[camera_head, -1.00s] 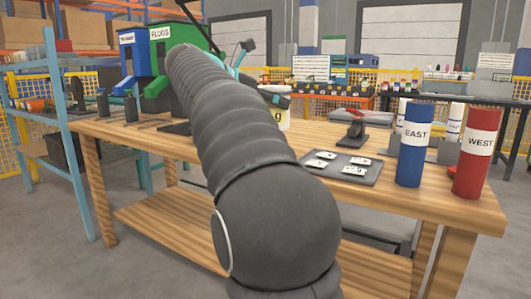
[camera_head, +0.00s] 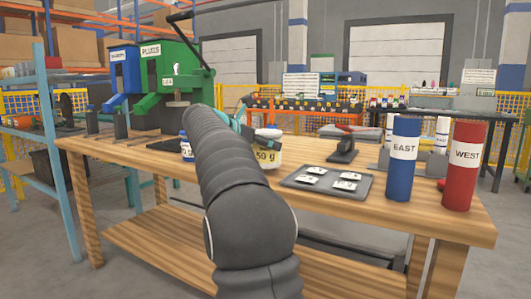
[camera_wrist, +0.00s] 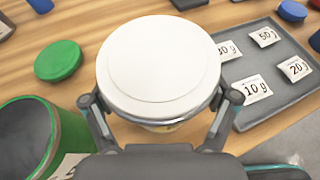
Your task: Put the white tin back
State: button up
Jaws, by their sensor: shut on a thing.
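The white tin (camera_wrist: 160,65) fills the middle of the wrist view, its round white lid facing the camera. My gripper (camera_wrist: 160,102) has one finger on each side of it and is shut on it. In the head view the tin (camera_head: 267,152) shows partly behind my arm, with a yellow label ending in "50 g". It is over the wooden table, left of the dark tray; I cannot tell whether its base touches the table.
The dark tray (camera_head: 293,180) holds several weight cards. Blue EAST (camera_head: 403,170) and red WEST (camera_head: 464,180) cylinders stand at the right. A blue-lidded jar (camera_head: 187,147) is left of my arm. A green lid (camera_wrist: 58,60) and an open green container (camera_wrist: 25,140) lie close left in the wrist view.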

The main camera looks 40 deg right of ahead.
jog(key=shift+f, duration=0.95)
jog(key=shift+f, duration=0.2)
jog(key=o, duration=1.1)
jog(key=shift+r, duration=0.1)
jog(key=shift+r, duration=0.2)
jog(key=v, duration=1.2)
jog(key=shift+p, duration=0.4)
